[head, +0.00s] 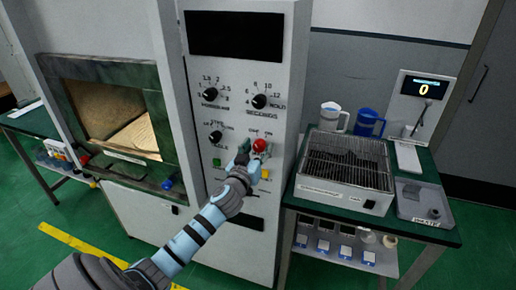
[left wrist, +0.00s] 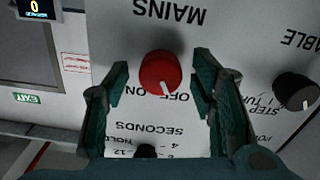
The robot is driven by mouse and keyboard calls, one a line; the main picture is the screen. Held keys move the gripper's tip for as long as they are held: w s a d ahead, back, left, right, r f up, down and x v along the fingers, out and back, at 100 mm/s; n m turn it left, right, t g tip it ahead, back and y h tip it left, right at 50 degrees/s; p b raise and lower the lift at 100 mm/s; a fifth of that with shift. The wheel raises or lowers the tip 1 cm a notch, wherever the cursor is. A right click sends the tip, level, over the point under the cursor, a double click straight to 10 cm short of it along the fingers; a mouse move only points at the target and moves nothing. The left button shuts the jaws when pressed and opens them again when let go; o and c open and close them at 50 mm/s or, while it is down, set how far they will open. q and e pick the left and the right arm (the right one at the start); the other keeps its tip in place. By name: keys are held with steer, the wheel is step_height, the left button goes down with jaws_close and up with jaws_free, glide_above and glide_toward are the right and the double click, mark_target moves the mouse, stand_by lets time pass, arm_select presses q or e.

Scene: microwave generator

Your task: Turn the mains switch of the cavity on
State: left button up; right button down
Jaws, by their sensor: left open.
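The mains switch is a round red knob (head: 259,145) on the grey front panel of the cavity, under the two upper dials. In the left wrist view the red knob (left wrist: 158,70) sits under the upside-down word MAINS, beside small OFF and ON lettering. A white mark on the knob points toward this lettering; I cannot tell exactly which word it meets. My left gripper (head: 254,153) is at the knob. In the left wrist view its two fingers (left wrist: 160,82) are open, one on each side of the knob, with gaps visible. My right gripper is not in view.
Black dials (head: 259,101) and (head: 215,137) and a green button (head: 216,162) are on the panel near the gripper. The cavity opening (head: 120,120) is to the left. A bench at right carries a grill-topped box (head: 345,160) and two jugs (head: 369,123).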

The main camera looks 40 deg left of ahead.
arm_select(q)
steer(key=c, duration=1.1)
steer(key=shift+c, duration=0.2)
steer(key=shift+m, duration=0.9)
steer(key=m+p, duration=0.1)
steer(key=m, duration=0.3)
steer(key=m+p, duration=0.1)
steer(key=m, duration=0.5)
steer(key=shift+d, duration=0.1)
steer(key=shift+f, duration=0.1)
